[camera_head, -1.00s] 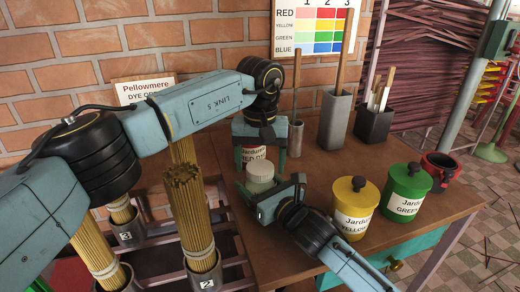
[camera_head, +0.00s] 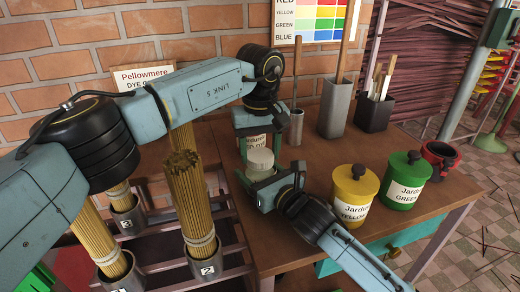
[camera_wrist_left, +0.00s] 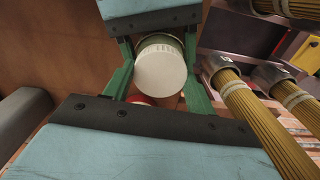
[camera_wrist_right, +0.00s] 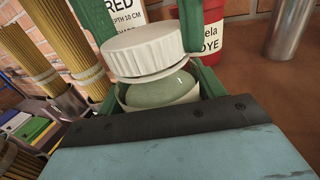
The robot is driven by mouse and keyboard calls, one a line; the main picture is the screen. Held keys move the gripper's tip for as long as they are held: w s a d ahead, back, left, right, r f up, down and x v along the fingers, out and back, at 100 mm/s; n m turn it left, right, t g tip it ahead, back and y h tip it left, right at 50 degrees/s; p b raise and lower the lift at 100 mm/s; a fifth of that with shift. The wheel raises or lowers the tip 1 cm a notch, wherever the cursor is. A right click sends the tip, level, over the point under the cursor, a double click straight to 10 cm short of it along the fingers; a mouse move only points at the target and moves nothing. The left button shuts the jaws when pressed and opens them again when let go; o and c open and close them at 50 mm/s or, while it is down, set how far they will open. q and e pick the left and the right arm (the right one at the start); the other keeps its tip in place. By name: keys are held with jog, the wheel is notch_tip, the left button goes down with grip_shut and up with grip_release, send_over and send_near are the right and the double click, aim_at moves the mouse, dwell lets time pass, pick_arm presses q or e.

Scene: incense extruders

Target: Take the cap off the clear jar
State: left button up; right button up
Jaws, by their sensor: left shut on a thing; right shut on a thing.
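The clear jar (camera_wrist_right: 160,92) with pale green contents is between the fingers of my right gripper (camera_head: 264,178), which is shut on it. Its white ribbed cap (camera_wrist_right: 143,50) is above the jar and looks tilted against it in the right wrist view. I cannot tell whether the two still touch. My left gripper (camera_head: 258,148) reaches in from above and behind, shut on the cap with a green finger on each side. The cap's round top (camera_wrist_left: 161,72) shows in the left wrist view. In the head view the cap (camera_head: 260,158) is partly hidden by the grippers.
A red dye tin (camera_wrist_right: 208,30) stands close behind the jar. Yellow (camera_head: 352,195) and green (camera_head: 406,180) tins stand to the right on the wooden table (camera_head: 310,158). Grey tubes with sticks stand at the back. Incense bundles (camera_head: 190,205) in holders are at the left.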

pick_arm(q)
jog(key=n, duration=0.5)
jog(key=shift+n, duration=0.4)
jog(key=n, duration=0.5)
jog(key=shift+r+n, duration=0.1)
jog(key=shift+n, duration=0.2)
jog(key=n, duration=0.8)
jog(key=shift+n, duration=0.4)
jog(key=n, duration=0.5)
jog(key=shift+n, duration=0.3)
jog(key=n, duration=0.3)
jog(key=shift+n, duration=0.4)
jog(key=n, duration=1)
